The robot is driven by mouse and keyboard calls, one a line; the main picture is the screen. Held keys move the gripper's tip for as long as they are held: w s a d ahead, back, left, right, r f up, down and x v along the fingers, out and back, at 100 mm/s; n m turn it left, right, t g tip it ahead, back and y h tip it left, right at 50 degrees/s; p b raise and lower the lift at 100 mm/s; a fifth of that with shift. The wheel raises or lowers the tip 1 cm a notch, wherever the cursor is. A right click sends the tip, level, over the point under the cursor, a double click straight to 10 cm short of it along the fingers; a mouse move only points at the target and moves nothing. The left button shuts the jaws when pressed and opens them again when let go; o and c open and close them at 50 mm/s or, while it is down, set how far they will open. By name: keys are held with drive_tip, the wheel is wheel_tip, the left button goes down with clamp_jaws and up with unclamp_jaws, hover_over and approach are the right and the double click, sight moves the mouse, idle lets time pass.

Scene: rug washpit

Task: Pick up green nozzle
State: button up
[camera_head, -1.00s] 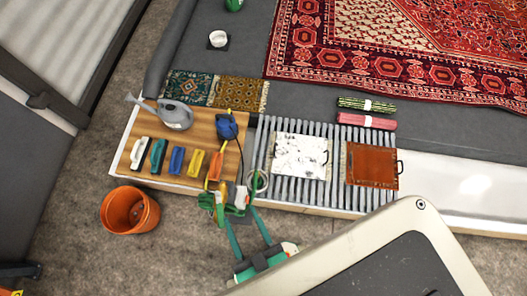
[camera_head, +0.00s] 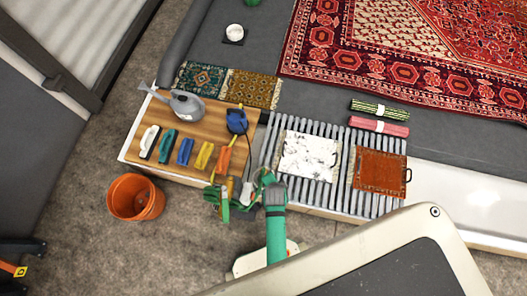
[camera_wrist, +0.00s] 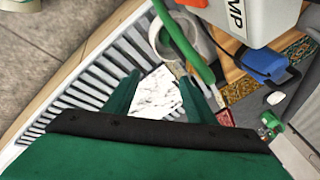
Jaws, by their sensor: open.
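A green tube-like piece, which looks like the green nozzle (camera_wrist: 184,42), stands beside a pale ring-shaped roll in the wrist view. In the head view a green upright piece (camera_head: 225,205) shows beside a green coil at the front edge of the wooden board. My gripper (camera_head: 266,182) is just to the right of it, over the front edge of the slatted rack.
The wooden board (camera_head: 150,168) holds a watering can (camera_head: 185,103) and several coloured brushes. The slatted rack (camera_head: 340,175) carries a white and a brown piece. An orange bucket (camera_head: 135,198) stands at left.

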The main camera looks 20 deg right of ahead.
sight(263, 170)
drive_tip(key=w+m+g, duration=0.1)
drive_tip(key=w, duration=0.1)
drive_tip(key=w+a+m+g+y, duration=0.1)
drive_tip(key=w, duration=0.2)
drive_tip(key=w+a+m+g+y, duration=0.1)
drive_tip(key=w+g, duration=0.1)
drive_tip(key=shift+w+r+m, duration=0.15)
drive_tip(key=shift+r+m, duration=0.15)
drive_tip(key=shift+m, duration=0.1)
drive_tip(key=shift+a, duration=0.25)
drive_tip(key=shift+w+a+f, duration=0.1)
drive_tip(key=shift+a+f, duration=0.05)
drive_tip(key=shift+f, duration=0.2)
wheel_tip(263, 170, down, 10)
drive_tip(key=shift+r, duration=0.1)
drive_tip(key=shift+c, duration=0.3)
drive_tip(key=c, duration=1)
